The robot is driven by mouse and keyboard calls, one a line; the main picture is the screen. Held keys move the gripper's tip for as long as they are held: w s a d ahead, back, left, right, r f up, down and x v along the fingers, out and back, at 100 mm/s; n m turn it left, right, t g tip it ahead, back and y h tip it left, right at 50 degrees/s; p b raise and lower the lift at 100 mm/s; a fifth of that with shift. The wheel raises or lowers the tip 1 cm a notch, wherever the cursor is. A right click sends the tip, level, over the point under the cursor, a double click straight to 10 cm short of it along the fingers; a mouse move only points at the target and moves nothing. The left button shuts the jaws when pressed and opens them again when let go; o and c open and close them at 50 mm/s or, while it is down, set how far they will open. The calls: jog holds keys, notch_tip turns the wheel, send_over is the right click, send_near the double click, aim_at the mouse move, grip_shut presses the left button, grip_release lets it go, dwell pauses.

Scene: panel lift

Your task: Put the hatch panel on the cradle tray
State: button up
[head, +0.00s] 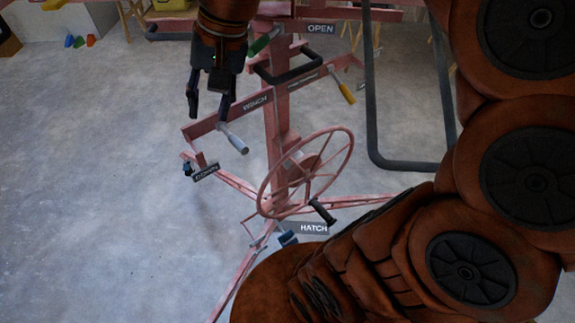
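My gripper (207,110) hangs at the upper left with its dark fingers apart and only floor visible between them. A silver-grey handle (232,140) on the lift's winch arm appears just below its right fingertip; I cannot tell if they touch. The red panel lift (277,130) stands in the middle, with a spoked handwheel (305,172) and a dark crank knob (321,212). A "WINCH" label (257,103) and a "HATCH" label (313,228) show on or near it. I cannot make out the hatch panel or the cradle tray.
A yellow handle (341,85), a green handle (263,41) and an "OPEN" label (320,28) show higher on the lift. A dark tube frame (371,100) stands right of it. Lift legs spread low across the floor. Grey floor (90,190) at the left is clear.

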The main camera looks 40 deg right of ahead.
jog(key=s+d+f+n+g+h, duration=0.3)
jog(key=s+f+n, duration=0.2)
jog(key=s+f, duration=0.9)
jog(key=shift+s+f, duration=0.3)
jog(key=shift+s, duration=0.85)
jog(key=shift+d, duration=0.1)
